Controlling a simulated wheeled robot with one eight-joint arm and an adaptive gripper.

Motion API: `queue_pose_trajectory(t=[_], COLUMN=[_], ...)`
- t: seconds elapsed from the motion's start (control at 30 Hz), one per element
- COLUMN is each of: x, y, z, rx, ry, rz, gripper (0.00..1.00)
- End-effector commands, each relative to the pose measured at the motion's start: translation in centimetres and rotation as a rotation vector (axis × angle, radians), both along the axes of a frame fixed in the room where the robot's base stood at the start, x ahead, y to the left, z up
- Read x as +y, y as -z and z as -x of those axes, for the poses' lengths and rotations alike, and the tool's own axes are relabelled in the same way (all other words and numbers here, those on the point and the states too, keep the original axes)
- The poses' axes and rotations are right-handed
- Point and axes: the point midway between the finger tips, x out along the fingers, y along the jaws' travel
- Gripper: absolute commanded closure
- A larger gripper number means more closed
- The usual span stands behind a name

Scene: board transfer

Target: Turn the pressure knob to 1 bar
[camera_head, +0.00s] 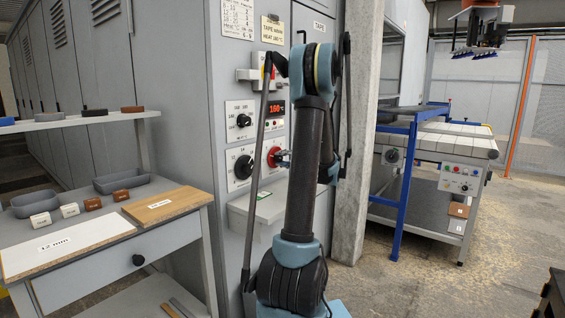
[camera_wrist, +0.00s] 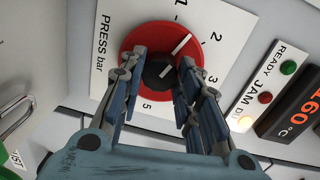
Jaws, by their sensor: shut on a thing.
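The red pressure knob (camera_wrist: 135,43) sits on a white plate (camera_wrist: 122,14) marked "PRESS bar", and shows in the head view (camera_head: 271,157). It has a dark middle grip with a white pointer line. In the wrist view the line points up and right, between the 1 and the 2. My gripper (camera_wrist: 164,72) has its two blue-grey fingers on either side of the dark grip and is shut on it. The fingers hide part of the knob's lower rim and of the scale. In the head view my gripper (camera_head: 284,158) is small and partly behind my arm.
A black knob (camera_head: 243,166) is left of the red one, with another black knob (camera_head: 243,120) above. A red display (camera_wrist: 300,112) reads 160 °C beside lamps. A workbench (camera_head: 120,244) with trays and blocks stands at left. A concrete pillar (camera_head: 356,130) rises at right.

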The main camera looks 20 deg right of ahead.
Motion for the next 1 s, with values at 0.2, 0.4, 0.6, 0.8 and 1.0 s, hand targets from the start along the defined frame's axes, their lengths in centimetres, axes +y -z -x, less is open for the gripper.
queue_pose_trajectory(t=[0.2, 0.4, 0.6, 0.8, 1.0], x=[0.27, 0.21, 0.20, 0.22, 0.25], y=[0.29, 0.33, 0.35, 0.37, 0.37], z=[0.25, 0.21, 0.20, 0.22, 0.24], rx=[-0.101, -0.174, -0.219, -0.239, -0.243], ry=[-0.006, -0.005, -0.004, -0.005, -0.005], rz=[0.150, 0.251, 0.314, 0.342, 0.347], gripper=[0.93, 0.92, 0.93, 0.93, 0.93])
